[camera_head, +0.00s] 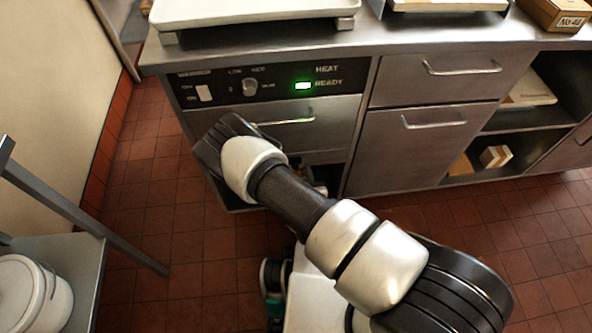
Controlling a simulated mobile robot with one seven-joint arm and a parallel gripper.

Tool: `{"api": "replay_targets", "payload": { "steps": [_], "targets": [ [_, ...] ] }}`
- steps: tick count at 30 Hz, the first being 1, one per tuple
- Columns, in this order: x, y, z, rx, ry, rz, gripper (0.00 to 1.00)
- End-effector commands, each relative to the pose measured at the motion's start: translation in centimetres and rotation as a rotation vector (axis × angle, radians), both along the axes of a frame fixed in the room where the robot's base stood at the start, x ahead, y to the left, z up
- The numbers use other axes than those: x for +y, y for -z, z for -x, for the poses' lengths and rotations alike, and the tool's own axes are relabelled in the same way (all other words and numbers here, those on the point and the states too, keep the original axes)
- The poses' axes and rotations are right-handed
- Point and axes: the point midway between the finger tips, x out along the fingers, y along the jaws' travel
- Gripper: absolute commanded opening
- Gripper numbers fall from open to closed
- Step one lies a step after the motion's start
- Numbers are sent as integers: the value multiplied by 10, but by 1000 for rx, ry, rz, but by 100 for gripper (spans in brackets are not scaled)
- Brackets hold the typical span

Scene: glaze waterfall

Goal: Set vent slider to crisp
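The warmer unit is built into the steel counter, with a black control panel (262,86) above a steel drawer front (330,112) with a bar handle. The panel has a white rocker switch (204,93), a round knob (249,85) marked with low and other settings, and a lit green lamp (303,86) by the words "HEAT" and "READY". I cannot make out a vent slider or the word "crisp"; my arm covers part of the drawer front and the area below it. My arm reaches toward the unit's lower left, and I cannot make out my gripper's fingers.
Right of the warmer are a steel drawer (440,72), a cupboard door (420,150) and open shelves. A pale tray (255,10) stands on the counter. At left, a metal stand (85,262) holds a white bucket (28,295).

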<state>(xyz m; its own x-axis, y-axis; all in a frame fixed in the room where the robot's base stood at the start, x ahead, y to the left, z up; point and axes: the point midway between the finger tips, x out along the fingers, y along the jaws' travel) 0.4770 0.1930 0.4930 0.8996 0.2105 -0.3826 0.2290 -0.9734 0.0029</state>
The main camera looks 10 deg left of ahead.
Motion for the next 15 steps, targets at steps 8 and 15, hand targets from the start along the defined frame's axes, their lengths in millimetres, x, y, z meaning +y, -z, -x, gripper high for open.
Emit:
{"api": "replay_targets", "payload": {
  "steps": [8, 15],
  "targets": [
    [2, 0, 1, 1, -3, -2, 36],
    [-3, -11, 22, 3, -3, -2, 36]
  ]
}}
